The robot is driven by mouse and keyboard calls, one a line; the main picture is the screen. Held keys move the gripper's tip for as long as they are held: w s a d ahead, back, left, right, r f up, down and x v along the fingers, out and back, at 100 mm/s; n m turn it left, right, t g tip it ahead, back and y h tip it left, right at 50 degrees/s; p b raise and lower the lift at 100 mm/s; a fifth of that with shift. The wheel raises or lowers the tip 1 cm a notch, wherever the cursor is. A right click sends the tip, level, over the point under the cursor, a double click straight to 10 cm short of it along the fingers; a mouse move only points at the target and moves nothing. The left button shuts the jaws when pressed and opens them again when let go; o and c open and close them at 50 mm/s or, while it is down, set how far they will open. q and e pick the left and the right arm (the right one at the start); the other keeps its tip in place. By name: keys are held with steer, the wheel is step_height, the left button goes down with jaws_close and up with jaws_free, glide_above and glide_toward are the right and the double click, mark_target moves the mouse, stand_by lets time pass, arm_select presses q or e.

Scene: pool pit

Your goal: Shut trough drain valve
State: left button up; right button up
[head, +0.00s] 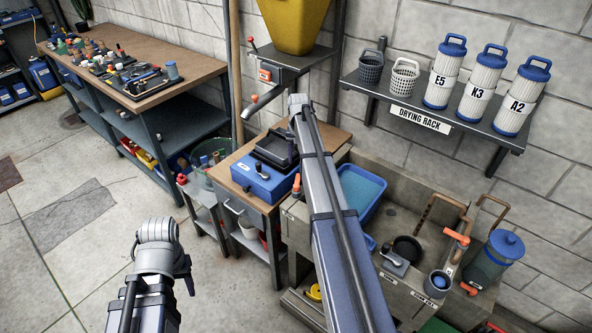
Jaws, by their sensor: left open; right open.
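The stone trough (415,212) stands at the right against the wall. An orange-handled fitting (456,238) is at its right end, and a second orange handle (468,289) sits lower at the front. A grey lever-like piece (394,264) lies near the front rim. Small labels on the trough front are too small to read, so I cannot tell which fitting is the drain valve or whether it is open. My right arm crosses in front of the trough's left part. My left arm is at the lower left, away from it. Neither arm shows its gripper fingertips.
A blue tray (360,192) and dark pan (407,249) are in the trough. A blue-lidded canister (497,258) is at its right end. A blue box (264,181) sits on a small bench. The drying rack (460,107) is above. The left floor is open.

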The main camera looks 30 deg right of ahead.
mark_target(298, 177)
steer(key=shift+f+b, duration=3.9)
steer(key=shift+f, duration=0.05)
steer(key=shift+r, duration=0.1)
steer(key=shift+c, duration=0.2)
jaws_close()
